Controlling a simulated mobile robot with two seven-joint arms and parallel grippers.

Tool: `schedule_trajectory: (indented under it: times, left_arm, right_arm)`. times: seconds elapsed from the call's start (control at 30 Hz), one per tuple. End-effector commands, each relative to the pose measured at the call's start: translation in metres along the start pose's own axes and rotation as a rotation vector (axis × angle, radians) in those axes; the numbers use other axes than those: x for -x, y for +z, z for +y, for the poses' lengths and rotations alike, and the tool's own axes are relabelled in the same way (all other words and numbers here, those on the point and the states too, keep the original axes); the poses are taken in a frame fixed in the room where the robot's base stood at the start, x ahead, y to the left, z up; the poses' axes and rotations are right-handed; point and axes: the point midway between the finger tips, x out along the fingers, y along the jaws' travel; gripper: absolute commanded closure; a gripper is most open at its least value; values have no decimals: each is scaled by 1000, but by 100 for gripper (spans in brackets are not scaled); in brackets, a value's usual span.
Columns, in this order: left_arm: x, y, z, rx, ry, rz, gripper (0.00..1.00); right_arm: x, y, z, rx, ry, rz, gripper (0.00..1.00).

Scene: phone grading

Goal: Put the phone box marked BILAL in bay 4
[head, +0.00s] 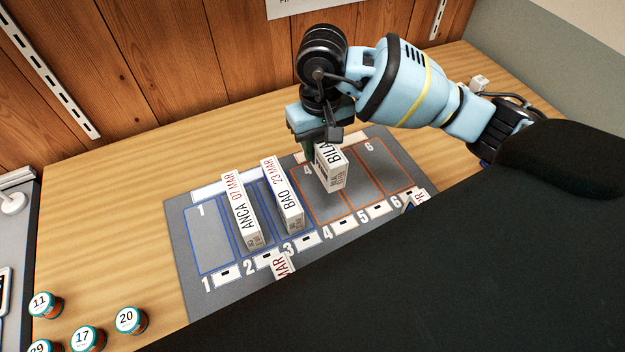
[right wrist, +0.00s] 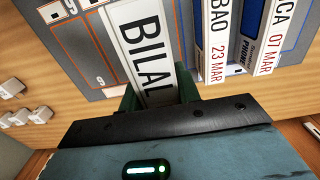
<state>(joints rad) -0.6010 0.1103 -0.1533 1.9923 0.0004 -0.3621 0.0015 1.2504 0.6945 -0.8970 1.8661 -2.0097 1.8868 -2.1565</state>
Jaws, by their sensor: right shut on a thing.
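The BILAL phone box (head: 332,174) is a white box with black lettering. My right gripper (head: 321,148) is shut on its far end from above; the right wrist view shows the box (right wrist: 143,45) between the green fingers (right wrist: 160,95). The box is at bay 4 (head: 318,203), beside the printed far 4 and towards bay 5. I cannot tell whether its underside touches the grey mat (head: 187,246). My left gripper is not in view.
The ANCA box (head: 239,212) stands in bay 2 and the BAO box (head: 283,196) in bay 3. Bay 1 (head: 209,240) is empty. Another box (head: 285,266) is partly hidden at the mat's front. Numbered round jars (head: 131,319) stand at lower left.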

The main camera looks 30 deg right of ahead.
Motion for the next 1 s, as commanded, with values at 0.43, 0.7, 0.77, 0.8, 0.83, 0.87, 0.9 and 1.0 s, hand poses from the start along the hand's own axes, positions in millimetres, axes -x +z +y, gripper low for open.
schedule_trajectory:
  times: [0.43, 0.7, 0.77, 0.8, 0.83, 0.87, 0.9, 1.0]
  left_arm:
    - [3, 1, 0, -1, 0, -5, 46]
    - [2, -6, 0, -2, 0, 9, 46]
    - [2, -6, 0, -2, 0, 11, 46]
    - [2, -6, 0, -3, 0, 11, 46]
    - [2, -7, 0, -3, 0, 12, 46]
    - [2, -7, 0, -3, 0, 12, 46]
    - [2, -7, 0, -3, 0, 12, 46]
    - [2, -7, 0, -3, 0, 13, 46]
  right_arm:
    - [-55, 1, -1, 0, -1, -1, 98]
    - [-63, 0, 0, 0, -2, 2, 98]
    - [-66, 0, 0, 0, -2, 0, 98]
    - [-70, 0, 0, 0, -1, 0, 98]
    - [-73, 1, 0, 0, -1, -1, 98]
    - [-77, 1, 0, 0, 0, -2, 98]
    - [-83, 1, -1, -1, -2, -2, 98]
    - [-96, 1, -1, 0, -2, -1, 98]
